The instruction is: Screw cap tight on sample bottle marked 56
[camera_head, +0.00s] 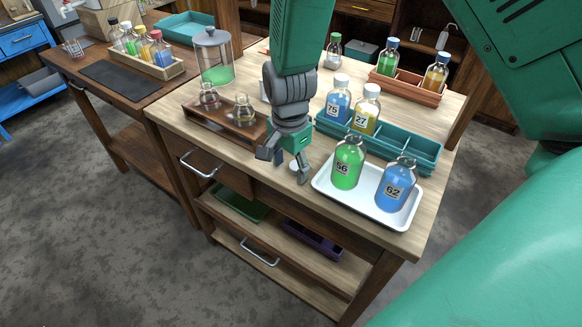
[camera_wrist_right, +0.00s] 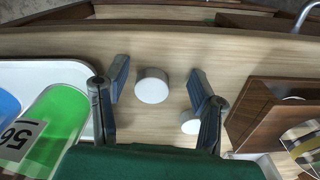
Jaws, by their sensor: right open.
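The green sample bottle marked 56 (camera_head: 348,163) stands upright in a white tray (camera_head: 412,219), with no white cap on its neck. It also shows at the left of the right wrist view (camera_wrist_right: 58,122). My right gripper (camera_head: 284,165) points down over the table, left of the tray. It is open and empty. In the right wrist view a white cap (camera_wrist_right: 152,86) lies on the table between the spread fingers (camera_wrist_right: 158,84). A second white cap (camera_wrist_right: 190,122) is partly hidden by the finger on the right. My left gripper is not in view.
The blue bottle 62 (camera_head: 394,187) shares the tray. A teal rack (camera_head: 427,153) behind holds white-capped bottles 75 (camera_head: 338,105) and 27 (camera_head: 364,116). A brown wooden tray with flasks (camera_head: 215,130) stands left of my gripper. The table's front edge is close.

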